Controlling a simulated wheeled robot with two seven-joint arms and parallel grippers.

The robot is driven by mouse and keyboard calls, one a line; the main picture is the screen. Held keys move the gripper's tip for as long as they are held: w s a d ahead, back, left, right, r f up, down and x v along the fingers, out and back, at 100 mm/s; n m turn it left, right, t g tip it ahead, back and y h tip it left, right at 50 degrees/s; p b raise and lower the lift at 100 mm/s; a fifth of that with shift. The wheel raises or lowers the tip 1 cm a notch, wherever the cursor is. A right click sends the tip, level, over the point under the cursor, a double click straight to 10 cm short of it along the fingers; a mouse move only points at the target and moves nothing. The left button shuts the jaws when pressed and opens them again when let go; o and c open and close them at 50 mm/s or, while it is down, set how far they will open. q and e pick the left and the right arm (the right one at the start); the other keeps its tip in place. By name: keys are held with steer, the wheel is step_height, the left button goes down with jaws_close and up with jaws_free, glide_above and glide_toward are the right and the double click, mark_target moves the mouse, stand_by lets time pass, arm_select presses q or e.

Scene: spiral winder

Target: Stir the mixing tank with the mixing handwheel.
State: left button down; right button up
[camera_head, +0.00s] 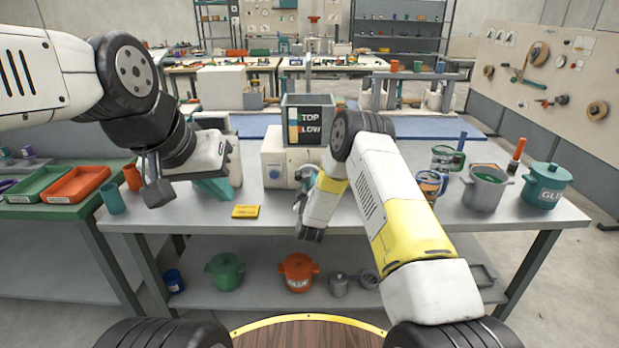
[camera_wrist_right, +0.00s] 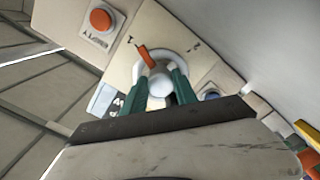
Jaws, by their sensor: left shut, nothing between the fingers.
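In the head view my right gripper (camera_head: 307,187) is at the front of a cream machine box (camera_head: 277,165) on the grey bench. In the right wrist view its two green fingers (camera_wrist_right: 160,78) stand on either side of a round white knob (camera_wrist_right: 160,85), over a pale round plate with an orange pointer (camera_wrist_right: 147,57). Whether they clamp it I cannot tell. My left gripper (camera_head: 153,188) is shut and empty above the left of the bench. A grey pot with green contents (camera_head: 485,187) stands at the right. I cannot tell which thing is the mixing tank or its handwheel.
A red button (camera_wrist_right: 101,20) is beside the plate. A yellow block (camera_head: 245,212) lies at the bench front. Paint cans (camera_head: 430,183) and a teal glue pot (camera_head: 546,185) stand right.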

jaws_close()
steer(key=shift+m, duration=0.3)
steer(key=m, duration=0.3)
steer(key=shift+a+m, duration=0.1)
steer(key=shift+m, duration=0.2)
steer(key=m, duration=0.4)
steer(key=shift+a+f+m, duration=0.1)
steer(key=shift+f+m, duration=0.05)
steer(key=shift+m, duration=0.15)
steer(key=m, duration=0.5)
steer(key=shift+a, duration=0.1)
steer(key=m, duration=0.6)
steer(key=shift+a, duration=0.1)
